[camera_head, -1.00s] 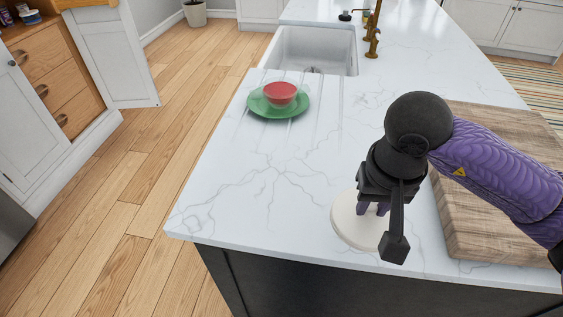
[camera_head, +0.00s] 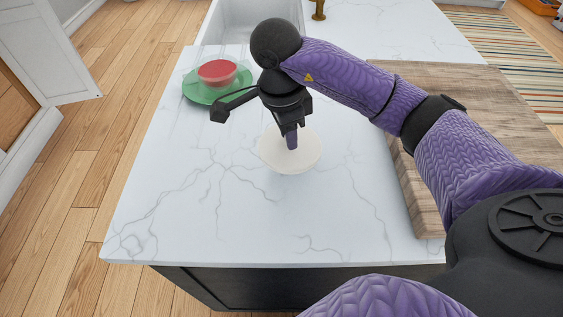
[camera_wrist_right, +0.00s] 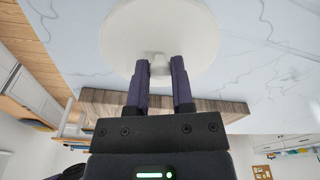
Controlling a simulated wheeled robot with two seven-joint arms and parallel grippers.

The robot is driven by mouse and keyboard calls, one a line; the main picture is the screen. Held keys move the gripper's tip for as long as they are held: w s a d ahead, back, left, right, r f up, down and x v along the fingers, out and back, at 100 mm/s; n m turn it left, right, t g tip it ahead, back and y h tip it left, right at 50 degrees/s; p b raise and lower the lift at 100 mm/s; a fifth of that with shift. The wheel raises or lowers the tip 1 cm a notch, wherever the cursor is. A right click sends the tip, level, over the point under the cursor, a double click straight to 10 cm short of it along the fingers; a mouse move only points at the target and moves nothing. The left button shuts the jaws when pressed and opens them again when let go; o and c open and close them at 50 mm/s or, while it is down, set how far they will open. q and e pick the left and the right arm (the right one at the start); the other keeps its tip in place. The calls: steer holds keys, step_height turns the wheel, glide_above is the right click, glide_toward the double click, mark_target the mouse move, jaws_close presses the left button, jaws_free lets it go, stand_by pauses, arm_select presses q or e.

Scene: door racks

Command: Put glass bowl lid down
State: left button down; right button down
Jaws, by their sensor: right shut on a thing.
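The lid is a round, cream-white disc (camera_head: 303,152) below my right gripper (camera_head: 291,140) in the head view. In the right wrist view the lid (camera_wrist_right: 160,30) fills the top middle, and my right gripper (camera_wrist_right: 161,75) is shut on its small knob. The lid is over the white marble counter; I cannot tell whether it touches the surface. A bowl with red contents (camera_head: 217,72) sits on a green plate (camera_head: 205,97) to the left of my right gripper. My left gripper is not in view.
A thick wooden board (camera_head: 420,190) lies on the counter at the right, under my right arm. A sink (camera_head: 240,20) is behind the bowl. The counter's front left (camera_head: 190,200) is clear.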

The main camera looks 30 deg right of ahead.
mark_target(287, 172)
step_height(287, 172, down, 8)
steer(key=shift+r+b, duration=0.1)
steer(key=shift+b, duration=0.45)
steer(key=shift+r, duration=0.1)
steer(key=shift+c, duration=2.4)
jaws_free()
steer(key=shift+r, duration=0.3)
steer(key=r+p, duration=0.1)
steer(key=r, duration=0.2)
steer(key=a+r+p, duration=0.1)
steer(key=r, duration=0.3)
steer(key=r+p, duration=0.1)
steer(key=r, duration=0.3)
steer(key=shift+a+r+p, duration=0.25)
steer(key=shift+p, duration=0.15)
steer(key=shift+w+f, duration=0.1)
